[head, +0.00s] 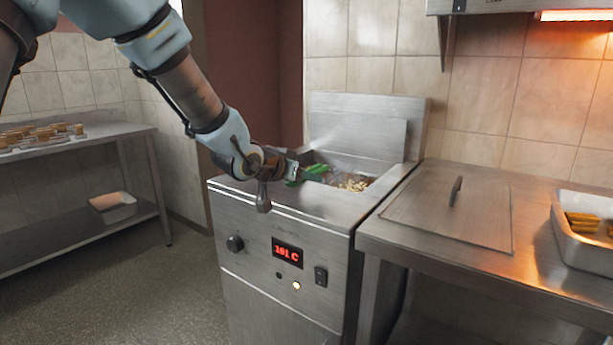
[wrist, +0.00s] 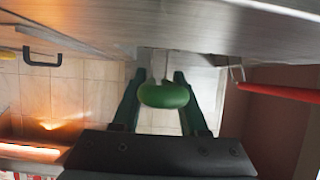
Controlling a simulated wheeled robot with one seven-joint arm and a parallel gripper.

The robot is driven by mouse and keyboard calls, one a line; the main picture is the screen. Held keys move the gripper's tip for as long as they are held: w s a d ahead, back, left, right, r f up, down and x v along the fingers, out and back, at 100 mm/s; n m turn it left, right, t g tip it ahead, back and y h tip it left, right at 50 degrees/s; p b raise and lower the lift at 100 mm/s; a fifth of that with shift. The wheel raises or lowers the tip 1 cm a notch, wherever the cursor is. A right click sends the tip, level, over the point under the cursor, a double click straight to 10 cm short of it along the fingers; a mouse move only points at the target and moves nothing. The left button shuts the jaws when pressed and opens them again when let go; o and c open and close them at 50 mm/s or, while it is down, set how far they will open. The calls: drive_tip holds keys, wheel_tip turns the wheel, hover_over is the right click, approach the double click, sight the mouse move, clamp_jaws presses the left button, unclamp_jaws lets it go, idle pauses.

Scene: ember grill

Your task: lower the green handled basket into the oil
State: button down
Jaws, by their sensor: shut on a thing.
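The green handle (wrist: 163,95) lies between the two fingers of my gripper (wrist: 158,100) in the wrist view, and the fingers are shut on it. In the head view my gripper (head: 291,170) reaches over the front left of the steel fryer (head: 285,225), and the green handle (head: 316,170) shows just past the fingers. Pale fried-looking pieces (head: 353,185) show in the fryer's opening. The basket's mesh and the oil level are too small and partly hidden to tell apart.
The fryer's red display (head: 288,252) reads about 191 C. A steel counter with a handled lid (head: 450,210) and a white tray (head: 587,245) stands on the right. A shelf table (head: 80,138) is on the left. A red handle (wrist: 285,91) shows in the wrist view.

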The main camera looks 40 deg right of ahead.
drive_tip(key=shift+f, duration=0.25)
drive_tip(key=c, duration=0.7)
unclamp_jaws()
drive_tip(key=o, duration=0.3)
drive_tip(key=shift+o, duration=0.2)
drive_tip(key=shift+f, duration=0.1)
